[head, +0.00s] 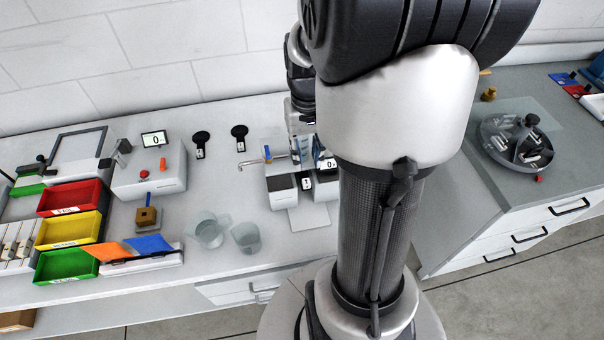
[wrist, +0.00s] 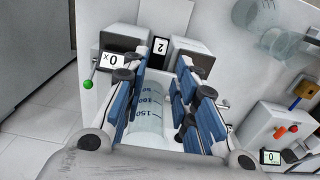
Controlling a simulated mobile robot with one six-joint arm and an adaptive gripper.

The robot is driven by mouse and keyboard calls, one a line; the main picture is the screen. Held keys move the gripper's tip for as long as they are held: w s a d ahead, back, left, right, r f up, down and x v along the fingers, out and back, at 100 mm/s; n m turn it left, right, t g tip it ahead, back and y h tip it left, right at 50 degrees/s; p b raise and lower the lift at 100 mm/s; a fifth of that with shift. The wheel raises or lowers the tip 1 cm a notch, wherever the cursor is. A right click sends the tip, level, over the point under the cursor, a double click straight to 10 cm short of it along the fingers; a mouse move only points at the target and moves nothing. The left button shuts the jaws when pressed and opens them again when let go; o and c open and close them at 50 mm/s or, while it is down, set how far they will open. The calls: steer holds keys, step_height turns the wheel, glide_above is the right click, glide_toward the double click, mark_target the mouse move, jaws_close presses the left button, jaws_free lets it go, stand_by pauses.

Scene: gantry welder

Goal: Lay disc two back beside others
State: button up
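Disc two is likely the small dark plate with a white "2" tag (wrist: 160,45), upright between the two box-like halves of a bench device; its tag also shows in the head view (head: 307,183). Two other black round-headed discs with white tags, one at the left (head: 201,140) and one at the right (head: 240,135), lie on the bench near the wall. My gripper (wrist: 160,100) has its blue-padded fingers around a clear graduated beaker (wrist: 148,122), apparently closed on its sides. Disc two is outside my fingers. My arm hides much of the gripper in the head view.
Two clear beakers, at the left (head: 208,231) and right (head: 246,237), stand near the bench front. A white instrument (head: 150,175) and red (head: 75,197), yellow (head: 68,230) and green (head: 66,264) bins are left. A round tray (head: 515,143) sits on the right counter. Bench around the tagged discs is clear.

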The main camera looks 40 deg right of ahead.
mark_target(306, 181)
step_height(306, 181, down, 9)
steer(key=b, duration=0.3)
steer(key=shift+f, duration=0.15)
jaws_close()
steer(key=shift+s, duration=0.1)
steer(key=s+a, duration=0.5)
steer(key=s, duration=0.3)
stand_by(1.5)
steer(key=shift+r, duration=0.2)
step_height(306, 181, up, 6)
steer(key=p, duration=0.6)
steer(key=shift+r, duration=0.2)
